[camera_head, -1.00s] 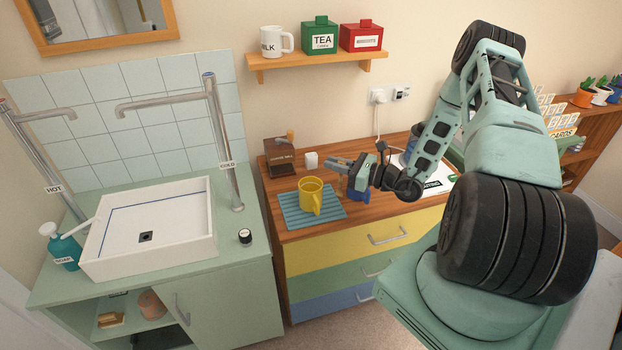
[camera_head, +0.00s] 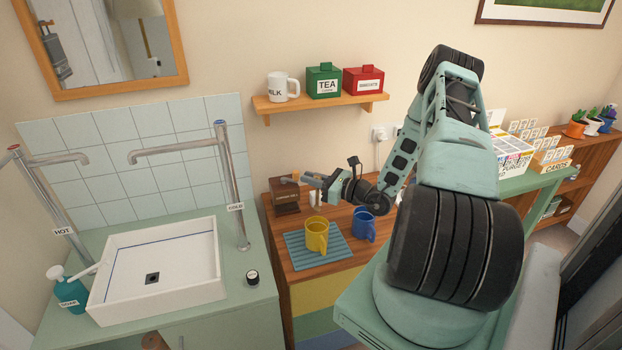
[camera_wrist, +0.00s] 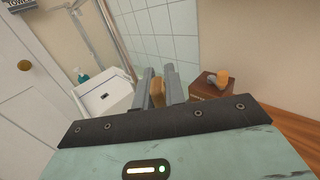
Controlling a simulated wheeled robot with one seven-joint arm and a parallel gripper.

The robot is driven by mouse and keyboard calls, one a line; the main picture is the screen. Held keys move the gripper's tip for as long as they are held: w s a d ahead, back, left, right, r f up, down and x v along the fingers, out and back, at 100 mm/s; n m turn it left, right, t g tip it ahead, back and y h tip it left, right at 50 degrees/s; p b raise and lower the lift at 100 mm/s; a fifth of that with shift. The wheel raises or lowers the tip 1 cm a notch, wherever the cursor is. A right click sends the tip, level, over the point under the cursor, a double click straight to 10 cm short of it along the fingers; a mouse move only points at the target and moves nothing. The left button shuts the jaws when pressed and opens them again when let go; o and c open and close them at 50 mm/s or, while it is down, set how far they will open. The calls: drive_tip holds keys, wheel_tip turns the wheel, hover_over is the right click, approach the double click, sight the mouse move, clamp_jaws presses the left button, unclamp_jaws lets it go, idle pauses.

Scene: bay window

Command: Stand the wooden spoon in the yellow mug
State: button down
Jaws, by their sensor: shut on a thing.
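My gripper (camera_head: 309,178) is above the back of the wooden counter, behind and above the yellow mug (camera_head: 317,236). The mug stands upright on a blue ribbed mat (camera_head: 296,258). In the wrist view my gripper (camera_wrist: 157,80) is shut on a tan wooden piece between its fingers, which I take for the wooden spoon (camera_wrist: 158,92). Only a short part of it shows. I cannot make out the spoon clearly in the head view. No spoon is visible in the mug.
A blue mug (camera_head: 363,226) stands just right of the mat. A brown coffee mill (camera_head: 286,200) stands close by the gripper at the back left. A shelf (camera_head: 322,103) with canisters is above. The sink (camera_head: 150,290) lies left.

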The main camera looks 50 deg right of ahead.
wheel_tip(320, 180, down, 13)
drive_tip(key=b, duration=0.8)
drive_tip(key=shift+r, duration=0.15)
drive_tip(key=c, duration=1.4)
unclamp_jaws()
drive_tip(key=shift+s, duration=0.1)
drive_tip(key=b+v, duration=0.4)
drive_tip(key=v, duration=1.3)
drive_tip(key=shift+s+d+r, duration=0.1)
drive_tip(key=shift+d, duration=0.05)
